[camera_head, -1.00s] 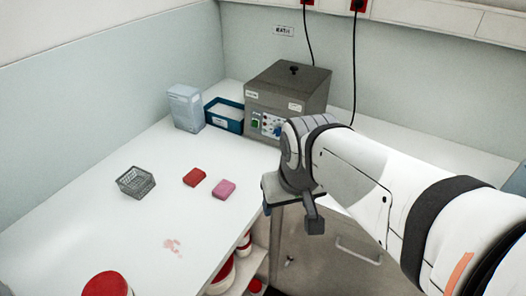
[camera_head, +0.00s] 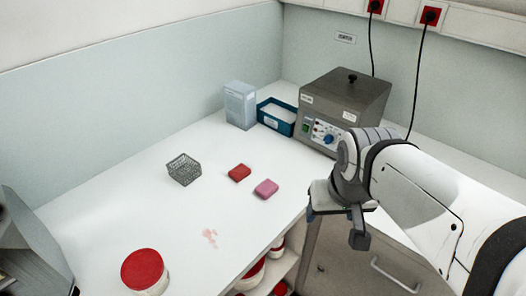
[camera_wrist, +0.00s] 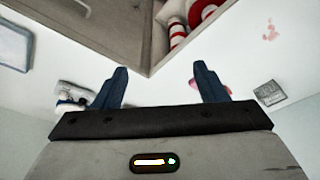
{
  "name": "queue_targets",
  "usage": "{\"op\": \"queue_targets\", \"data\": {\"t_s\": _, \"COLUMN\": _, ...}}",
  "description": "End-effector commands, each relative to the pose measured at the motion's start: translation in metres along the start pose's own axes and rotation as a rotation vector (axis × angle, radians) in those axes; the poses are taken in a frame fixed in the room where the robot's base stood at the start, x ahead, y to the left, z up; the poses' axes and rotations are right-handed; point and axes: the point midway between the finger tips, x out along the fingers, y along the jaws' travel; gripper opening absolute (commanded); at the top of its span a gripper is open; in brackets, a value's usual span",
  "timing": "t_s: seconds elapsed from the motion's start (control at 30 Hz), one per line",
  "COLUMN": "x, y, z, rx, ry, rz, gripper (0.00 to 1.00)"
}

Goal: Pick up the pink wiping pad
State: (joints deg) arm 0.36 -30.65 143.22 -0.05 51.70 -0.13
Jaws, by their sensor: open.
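The pink wiping pad (camera_head: 266,189) lies flat on the white counter, right of a red pad (camera_head: 239,173) and apart from it. My gripper (camera_head: 340,222) is to the right of the pink pad, over the counter's front edge, and not touching it. In the wrist view my gripper (camera_wrist: 162,82) shows two blue fingers spread apart with nothing between them. There, a bit of pink (camera_wrist: 224,89) shows beside the right finger, which partly hides it.
A grey wire basket (camera_head: 184,169) stands left of the pads. A red-lidded tub (camera_head: 145,271) stands at the front left, and a pinkish stain (camera_head: 209,238) marks the counter. A grey bath (camera_head: 344,108), a blue tray (camera_head: 277,118) and a pale container (camera_head: 240,105) stand behind.

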Motion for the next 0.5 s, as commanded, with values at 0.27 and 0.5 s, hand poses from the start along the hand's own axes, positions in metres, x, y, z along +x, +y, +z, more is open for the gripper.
{"op": "queue_targets", "data": {"t_s": 0.27, "x": 0.0, "y": 0.0, "z": -0.002, "rx": 0.005, "ry": -0.002, "rz": -0.001, "gripper": 0.71}}
{"op": "queue_targets", "data": {"t_s": 0.5, "x": 0.012, "y": -0.009, "z": -0.041, "rx": 0.118, "ry": -0.049, "rz": -0.006, "gripper": 0.71}}
